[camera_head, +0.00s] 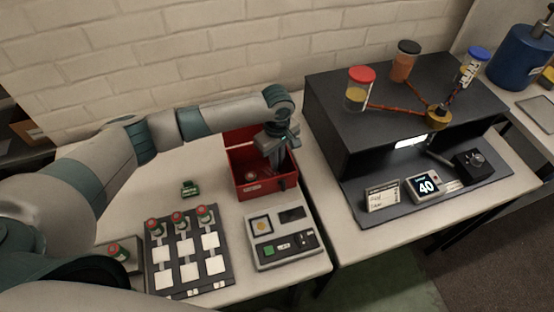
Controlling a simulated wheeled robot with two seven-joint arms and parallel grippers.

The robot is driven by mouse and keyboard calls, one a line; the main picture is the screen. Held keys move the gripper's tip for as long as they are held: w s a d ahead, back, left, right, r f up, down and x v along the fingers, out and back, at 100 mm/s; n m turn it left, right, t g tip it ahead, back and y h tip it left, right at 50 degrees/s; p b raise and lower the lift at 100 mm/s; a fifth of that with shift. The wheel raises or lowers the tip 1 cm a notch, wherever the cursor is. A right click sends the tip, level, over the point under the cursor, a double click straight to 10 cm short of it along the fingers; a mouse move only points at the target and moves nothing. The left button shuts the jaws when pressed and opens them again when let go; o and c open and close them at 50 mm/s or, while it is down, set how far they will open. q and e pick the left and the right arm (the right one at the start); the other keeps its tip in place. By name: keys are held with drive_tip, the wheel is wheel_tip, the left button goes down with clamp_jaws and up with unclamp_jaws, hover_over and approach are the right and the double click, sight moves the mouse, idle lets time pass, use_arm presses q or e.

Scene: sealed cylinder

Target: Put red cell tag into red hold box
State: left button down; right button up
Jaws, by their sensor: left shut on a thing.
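The red hold box (248,188) is an open red bin at the middle of the table, with a small pale label on its front. My left gripper (281,164) points down into the right part of the box. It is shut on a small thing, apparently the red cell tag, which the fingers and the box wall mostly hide. A small round reddish thing (250,177) lies on the box floor to the left of the gripper. My right gripper is not in view.
A dark rack (189,278) with several red-capped cells and white squares stands front left. A small green tag (190,188) lies behind it. A grey panel (282,238) sits before the box. A dark machine (330,92) with jars on top stands right.

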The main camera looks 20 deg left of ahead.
use_arm(q)
drive_tip(key=shift+f, duration=0.1)
drive_tip(key=c, duration=2.2)
unclamp_jaws()
drive_tip(key=shift+r, duration=0.7)
wheel_tip(320, 180, up, 11)
drive_tip(key=b, duration=0.3)
drive_tip(key=shift+f, duration=0.1)
